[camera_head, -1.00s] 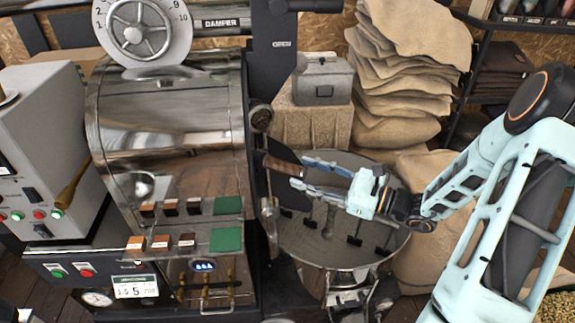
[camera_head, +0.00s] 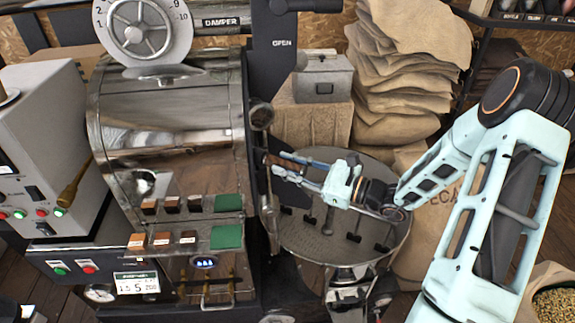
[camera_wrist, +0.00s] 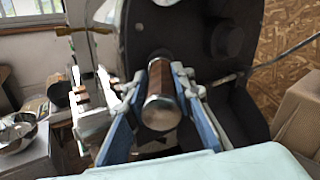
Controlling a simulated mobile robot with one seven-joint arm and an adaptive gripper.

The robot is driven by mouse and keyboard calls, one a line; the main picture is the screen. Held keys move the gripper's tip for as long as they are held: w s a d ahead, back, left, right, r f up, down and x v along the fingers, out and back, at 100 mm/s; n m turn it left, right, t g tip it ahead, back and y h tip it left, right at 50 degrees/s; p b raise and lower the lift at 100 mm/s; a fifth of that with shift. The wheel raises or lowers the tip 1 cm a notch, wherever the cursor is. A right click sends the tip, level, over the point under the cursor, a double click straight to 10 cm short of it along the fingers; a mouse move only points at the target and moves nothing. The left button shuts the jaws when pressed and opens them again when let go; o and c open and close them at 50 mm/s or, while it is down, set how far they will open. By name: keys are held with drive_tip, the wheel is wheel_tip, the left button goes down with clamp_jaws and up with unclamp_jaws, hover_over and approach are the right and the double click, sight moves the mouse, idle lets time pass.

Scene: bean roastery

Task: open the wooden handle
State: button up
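The wooden handle (camera_wrist: 159,92) is a brown cylinder with a shiny metal end cap, seen nearly end-on in the wrist view. It sticks out of a dark plate on the front of the roaster drum. My gripper (camera_wrist: 160,84) has one blue finger on each side of the handle, with narrow gaps that suggest it is open. Contact is not clear. In the head view my gripper (camera_head: 278,163) is beside the right side of the roaster, and its fingers mostly hide the handle.
The round cooling tray (camera_head: 312,250) lies below my gripper, with dark stirring arms in it. The shiny roaster drum (camera_head: 165,115) is to the left. A dark column (camera_head: 268,75) marked OPEN rises behind. Burlap sacks (camera_head: 400,70) and a grey box (camera_head: 323,80) stand at the back.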

clamp_jaws()
drive_tip(key=v, duration=1)
drive_tip(key=shift+s+d, duration=0.15)
drive_tip(key=shift+d, duration=0.1)
drive_tip(key=o, duration=0.9)
unclamp_jaws()
drive_tip(key=shift+a, duration=0.1)
